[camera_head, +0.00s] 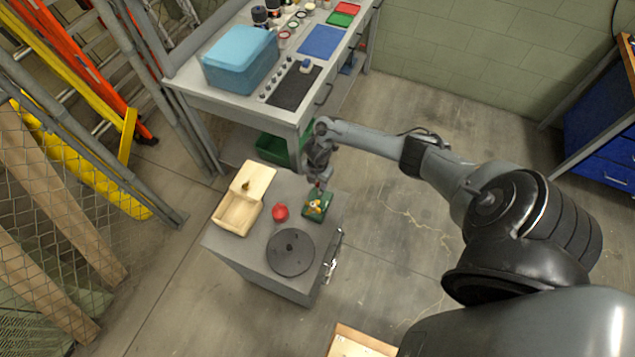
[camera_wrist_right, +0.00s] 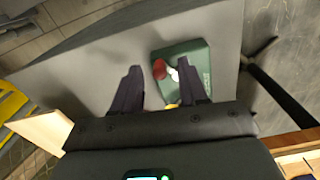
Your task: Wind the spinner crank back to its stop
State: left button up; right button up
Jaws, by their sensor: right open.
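The spinner (camera_head: 316,207) is a small green box with white and yellow parts on top, at the right back of a grey cabinet top. In the right wrist view its green base (camera_wrist_right: 203,62) shows with a red knob (camera_wrist_right: 159,68), which I take for the crank's handle. My right gripper (camera_head: 318,181) is just above the spinner, pointing down. In the wrist view its two fingers (camera_wrist_right: 159,70) are spread, and the red knob appears between their tips. I cannot tell whether they touch it. The lower part of the spinner is hidden by the gripper. My left gripper is not in view.
On the cabinet top (camera_head: 228,245) are an open wooden box (camera_head: 236,216), a red round thing (camera_head: 280,212) and a dark disc (camera_head: 291,254). A workbench with a blue bin (camera_head: 240,60) stands behind. Open floor lies to the right.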

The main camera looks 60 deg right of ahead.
jog(key=shift+f, duration=0.25)
jog(key=shift+c, duration=0.4)
grip_shut()
